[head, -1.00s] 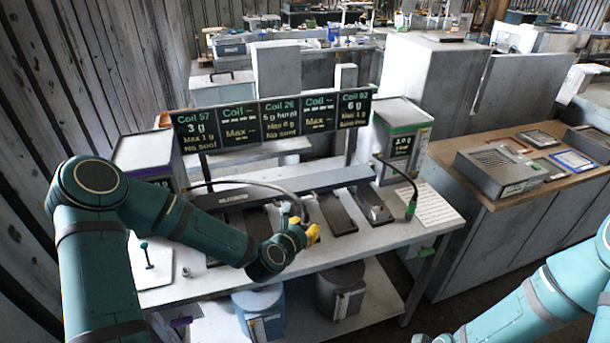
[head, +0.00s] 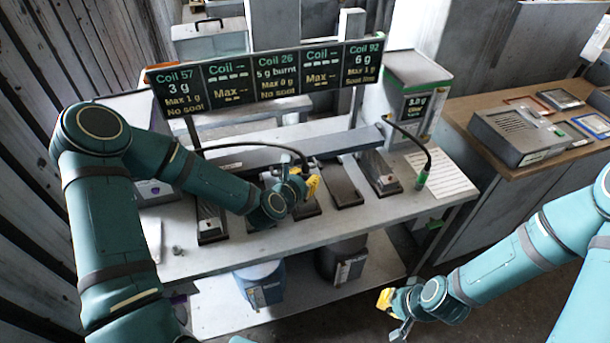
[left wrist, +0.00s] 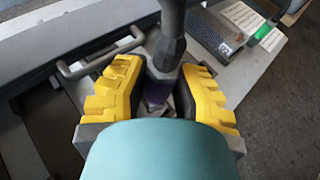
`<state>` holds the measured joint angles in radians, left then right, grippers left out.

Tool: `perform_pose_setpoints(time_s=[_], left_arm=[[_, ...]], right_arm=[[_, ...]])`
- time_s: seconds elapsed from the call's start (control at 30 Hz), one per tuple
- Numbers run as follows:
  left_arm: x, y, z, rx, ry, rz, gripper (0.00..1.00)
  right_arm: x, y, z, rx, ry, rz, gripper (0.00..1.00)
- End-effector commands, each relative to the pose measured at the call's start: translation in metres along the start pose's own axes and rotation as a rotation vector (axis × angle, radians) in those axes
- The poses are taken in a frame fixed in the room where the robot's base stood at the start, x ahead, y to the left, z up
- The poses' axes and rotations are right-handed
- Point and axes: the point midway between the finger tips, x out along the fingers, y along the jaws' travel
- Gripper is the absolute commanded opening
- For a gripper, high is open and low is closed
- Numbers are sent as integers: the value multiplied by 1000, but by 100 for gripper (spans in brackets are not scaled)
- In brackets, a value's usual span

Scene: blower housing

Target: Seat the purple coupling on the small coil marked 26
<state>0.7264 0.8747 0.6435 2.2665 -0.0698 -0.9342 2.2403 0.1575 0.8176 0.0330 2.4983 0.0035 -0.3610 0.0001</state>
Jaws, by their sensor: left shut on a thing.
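My left gripper (head: 311,188) is over the middle of the bench, below the Coil 26 panel (head: 276,76). In the left wrist view its yellow fingers (left wrist: 157,92) are shut around the coupling (left wrist: 157,95), which shows purple between them below a thick dark hose end (left wrist: 168,48). The coil under the coupling is mostly hidden by the fingers and wrist, so I cannot tell whether they touch. The dark plate (head: 309,208) of the middle place shows beside the gripper. My right gripper (head: 392,305) is low at the front right, away from the bench; its opening is unclear.
A second hose with a green coupling (head: 421,179) hangs at the bench's right end, near a small coil block (head: 381,176). A dark plate (head: 343,186) lies just right of my left gripper. Blue (head: 261,285) and dark (head: 340,258) bins stand on the shelf below.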

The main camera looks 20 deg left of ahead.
Motion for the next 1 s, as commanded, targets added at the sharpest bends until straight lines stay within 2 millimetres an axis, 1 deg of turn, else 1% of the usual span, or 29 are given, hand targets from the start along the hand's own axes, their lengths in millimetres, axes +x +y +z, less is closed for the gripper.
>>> perform_pose_setpoints(time_s=[0.03, 0.2, 0.63, 1.0], left_arm=[[3, 0, -7, 0, -1, 0, 0], [6, -1, -15, 1, -2, -1, 0], [7, 0, -15, 1, -2, 0, 0], [10, 0, -23, 1, -2, 0, 0]], right_arm=[[6, 2, 1, -1, 0, 1, 0], [12, 4, 1, -1, 0, 2, 0], [13, 4, 1, -1, 1, 2, 0], [19, 7, 2, -1, 0, 2, 0]])
